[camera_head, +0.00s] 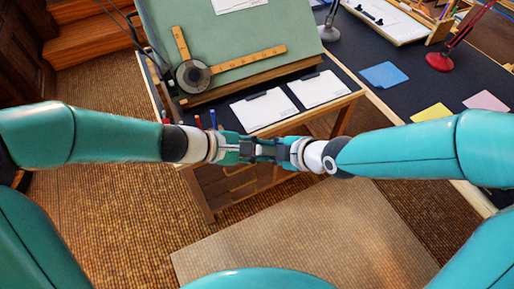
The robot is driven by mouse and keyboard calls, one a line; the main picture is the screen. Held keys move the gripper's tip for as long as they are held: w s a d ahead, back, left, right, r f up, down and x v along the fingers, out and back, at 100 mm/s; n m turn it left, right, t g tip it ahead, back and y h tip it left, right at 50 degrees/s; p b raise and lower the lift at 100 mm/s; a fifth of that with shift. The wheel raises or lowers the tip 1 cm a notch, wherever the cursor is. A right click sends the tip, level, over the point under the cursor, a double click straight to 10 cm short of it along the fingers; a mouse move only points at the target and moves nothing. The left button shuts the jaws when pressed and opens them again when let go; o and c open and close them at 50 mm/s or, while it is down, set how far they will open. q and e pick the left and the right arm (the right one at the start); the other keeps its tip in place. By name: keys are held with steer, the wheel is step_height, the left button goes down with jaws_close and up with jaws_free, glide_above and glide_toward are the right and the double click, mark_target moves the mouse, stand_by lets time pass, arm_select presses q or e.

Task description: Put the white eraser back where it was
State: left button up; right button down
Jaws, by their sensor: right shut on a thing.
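My left gripper (240,148) and right gripper (270,151) face each other, fingertips close together or touching, in front of the drafting board's lower edge. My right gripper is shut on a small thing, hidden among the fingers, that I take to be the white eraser. No white eraser shows clearly anywhere in view. The left fingers overlap the right ones, and I cannot tell whether they are open or shut.
A green drafting board (235,38) bears a wooden drafting arm (240,63). A blue pad (385,75), a yellow pad (432,113), a pink pad (486,101) and a red lamp base (439,62) are right.

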arm_select(q)
steer(key=shift+c, duration=1.2)
jaws_close()
arm_select(e)
steer(key=c, duration=0.9)
jaws_free()
steer(key=shift+o, duration=0.2)
